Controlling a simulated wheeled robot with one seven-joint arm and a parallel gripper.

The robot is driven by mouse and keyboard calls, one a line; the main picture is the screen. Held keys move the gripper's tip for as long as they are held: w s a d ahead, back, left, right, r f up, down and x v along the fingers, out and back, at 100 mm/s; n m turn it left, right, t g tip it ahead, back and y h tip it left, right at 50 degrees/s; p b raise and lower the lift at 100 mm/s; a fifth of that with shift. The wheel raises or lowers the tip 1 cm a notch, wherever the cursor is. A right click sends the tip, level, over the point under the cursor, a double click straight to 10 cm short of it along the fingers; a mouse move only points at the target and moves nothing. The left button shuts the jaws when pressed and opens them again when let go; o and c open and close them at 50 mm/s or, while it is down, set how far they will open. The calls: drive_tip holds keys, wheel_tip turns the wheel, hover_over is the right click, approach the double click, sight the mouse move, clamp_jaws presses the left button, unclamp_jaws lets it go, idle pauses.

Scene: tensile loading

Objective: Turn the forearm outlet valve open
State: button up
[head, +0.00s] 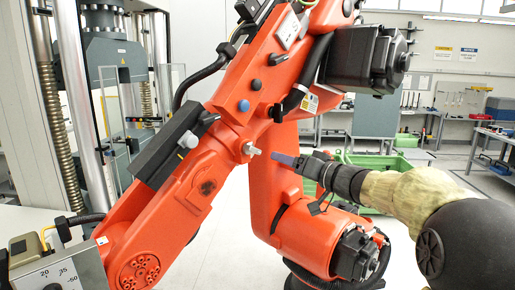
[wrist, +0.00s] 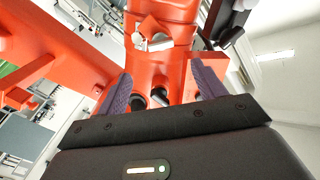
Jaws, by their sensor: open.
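A small silver valve (head: 250,150) sticks out of the side of the orange robot arm's forearm, near its middle. It also shows in the wrist view as a silver, lever-like fitting (wrist: 153,42) on the orange body, ahead of my fingers. My gripper (head: 277,157) is just to the right of the valve in the head view, pointing at it. In the wrist view my gripper (wrist: 161,72) is open, with its two purple fingers wide apart and nothing between the tips. The valve lies beyond the fingertips, apart from them.
The large orange robot arm (head: 140,220) fills the middle of the head view. A blue knob (head: 244,105) and a black knob (head: 256,85) sit above the valve. A grey control box (head: 55,272) stands at lower left. Two dark round fittings (wrist: 158,97) show between my fingers.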

sight(256, 151)
drive_tip(key=p+x, duration=0.4)
drive_tip(key=x, duration=0.7)
drive_tip(key=shift+w+a, duration=0.25)
drive_tip(key=c, duration=1)
